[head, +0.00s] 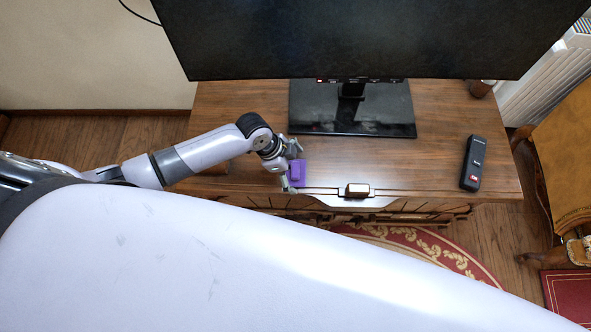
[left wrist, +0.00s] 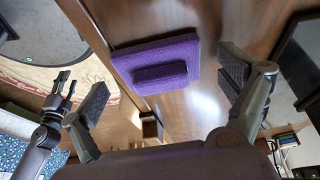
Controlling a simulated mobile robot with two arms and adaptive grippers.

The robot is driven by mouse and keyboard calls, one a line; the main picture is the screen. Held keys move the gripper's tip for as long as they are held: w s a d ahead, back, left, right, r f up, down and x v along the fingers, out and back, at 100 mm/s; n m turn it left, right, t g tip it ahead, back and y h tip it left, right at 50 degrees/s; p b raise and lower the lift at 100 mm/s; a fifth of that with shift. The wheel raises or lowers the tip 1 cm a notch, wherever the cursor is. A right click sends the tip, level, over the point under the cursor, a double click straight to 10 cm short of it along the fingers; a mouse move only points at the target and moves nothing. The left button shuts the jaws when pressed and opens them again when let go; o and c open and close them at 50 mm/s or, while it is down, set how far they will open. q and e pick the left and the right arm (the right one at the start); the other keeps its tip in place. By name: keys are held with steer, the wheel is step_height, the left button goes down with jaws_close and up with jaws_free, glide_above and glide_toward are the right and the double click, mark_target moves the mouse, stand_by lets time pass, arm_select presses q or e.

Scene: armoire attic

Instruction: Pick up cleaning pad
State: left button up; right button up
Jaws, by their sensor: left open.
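The cleaning pad is a purple block with a raised smaller block on it. It lies on the wooden cabinet top near its front edge, left of the TV stand, in the head view (head: 297,171). In the left wrist view the pad (left wrist: 156,61) sits between the two fingers, ahead of them. My left gripper (head: 289,168) is at the pad in the head view, partly covering it. In the left wrist view my left gripper (left wrist: 168,85) is open with a wide gap, and nothing is held.
A TV (head: 350,38) on a black stand (head: 352,112) fills the back of the wooden cabinet (head: 440,150). A dark remote-like device (head: 472,163) lies at the right. A chair (head: 566,140) stands at the right.

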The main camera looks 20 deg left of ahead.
mark_target(293, 169)
arm_select(q)
steer(key=c, duration=1.3)
step_height(293, 169, up, 20)
steer(key=shift+r+p, duration=0.1)
steer(key=shift+p, duration=0.6)
steer(key=shift+c, duration=0.2)
